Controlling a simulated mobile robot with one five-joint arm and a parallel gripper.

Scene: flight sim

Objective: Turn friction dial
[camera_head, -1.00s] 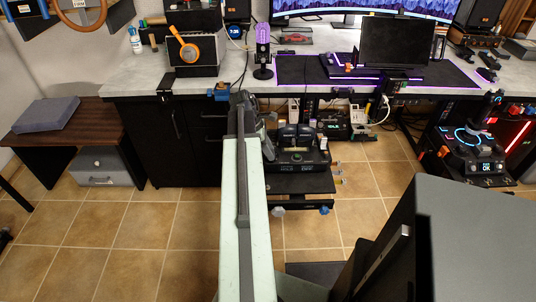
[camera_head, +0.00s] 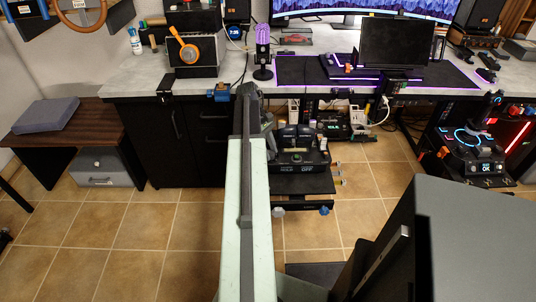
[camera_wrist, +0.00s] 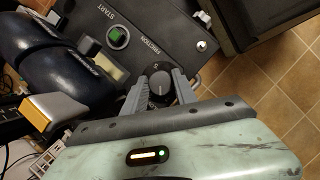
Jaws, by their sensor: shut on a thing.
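The friction dial (camera_wrist: 160,88) is a round dark knob with a white mark, on the dark throttle panel (camera_wrist: 160,32) beside the word FRICTION in the wrist view. My gripper (camera_wrist: 160,90) has its two grey fingers on either side of the knob and is shut on it. In the head view the throttle unit (camera_head: 298,158) sits on a low stand below the desk. My arm covers part of its left side there, and the dial and fingertips cannot be made out.
On the panel, a green START button (camera_wrist: 117,36) and a metal toggle (camera_wrist: 201,45) are near the dial. The desk (camera_head: 200,85) stands behind; tiled floor is open at left.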

